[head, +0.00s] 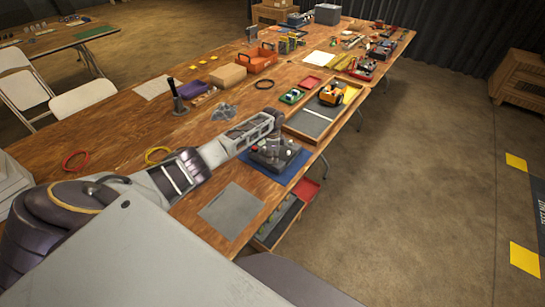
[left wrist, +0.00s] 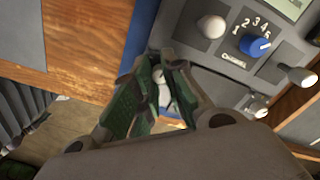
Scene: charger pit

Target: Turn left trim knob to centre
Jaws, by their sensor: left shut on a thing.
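A dark grey control box (head: 272,158) with sticks and knobs sits on a blue mat (head: 291,173) near the table's right edge. My left gripper (head: 277,136) reaches down onto it. In the left wrist view, my left gripper's green-padded fingers (left wrist: 163,90) are closed around a small pale knob (left wrist: 163,97) at the box's edge. The fingers hide much of the knob, so its pointing direction cannot be told. Beside it, the panel (left wrist: 232,75) carries a round whitish knob (left wrist: 211,26) and a blue channel dial (left wrist: 257,46) with numbers. My right gripper is out of view.
Pale levers (left wrist: 300,76) stick up from the panel close to the fingers. A grey sheet (head: 231,210) lies on the near side.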

